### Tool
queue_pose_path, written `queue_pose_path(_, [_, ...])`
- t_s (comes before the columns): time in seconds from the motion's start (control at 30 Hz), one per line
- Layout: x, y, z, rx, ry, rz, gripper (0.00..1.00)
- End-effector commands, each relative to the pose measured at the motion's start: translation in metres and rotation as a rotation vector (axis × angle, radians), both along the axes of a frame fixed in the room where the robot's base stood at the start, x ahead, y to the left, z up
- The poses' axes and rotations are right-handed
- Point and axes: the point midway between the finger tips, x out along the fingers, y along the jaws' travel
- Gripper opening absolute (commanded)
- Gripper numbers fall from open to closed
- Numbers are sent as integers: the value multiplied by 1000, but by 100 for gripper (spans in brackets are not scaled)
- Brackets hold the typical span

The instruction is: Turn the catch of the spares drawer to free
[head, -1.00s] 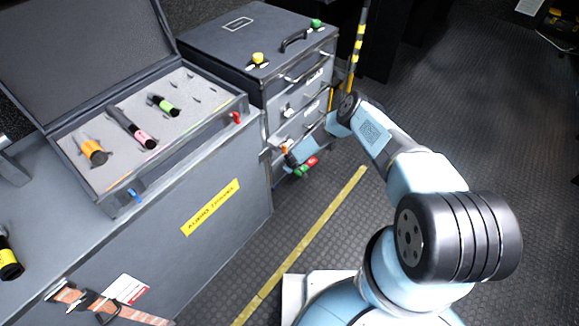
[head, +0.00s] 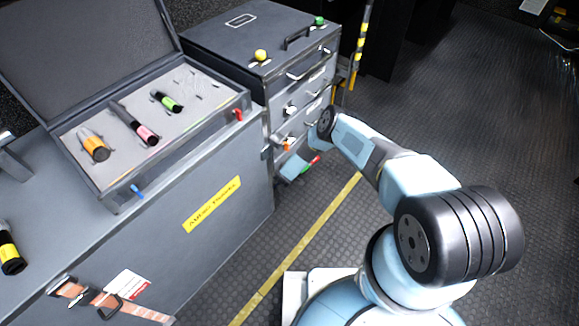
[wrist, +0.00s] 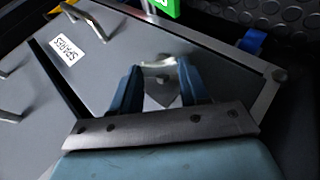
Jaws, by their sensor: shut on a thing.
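The spares drawer (wrist: 98,78) has a grey front with a white "SPARES" label and fills much of the wrist view. Its catch (wrist: 158,63) is a small pale metal piece near one end of the front. My gripper (wrist: 160,72) has one dark blue finger on each side of the catch and is shut on it. In the head view, my arm's end is low against the right side of the drawer cabinet (head: 218,55), where my wrist hides the fingers and the catch.
A metal drawer handle (wrist: 86,18) stands out beside the label. An open case (head: 160,150) stands on the left counter. The floor (head: 440,110) to the right is clear.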

Motion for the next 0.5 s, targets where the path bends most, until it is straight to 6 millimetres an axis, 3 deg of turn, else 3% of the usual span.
queue_pose_path(0.37, [1, -1, 0, -3, -3, -2, 14])
queue_pose_path(0.4, [1, -1, 0, -3, -3, -2, 48])
queue_pose_path(0.5, [1, -1, 0, -3, -3, -1, 58])
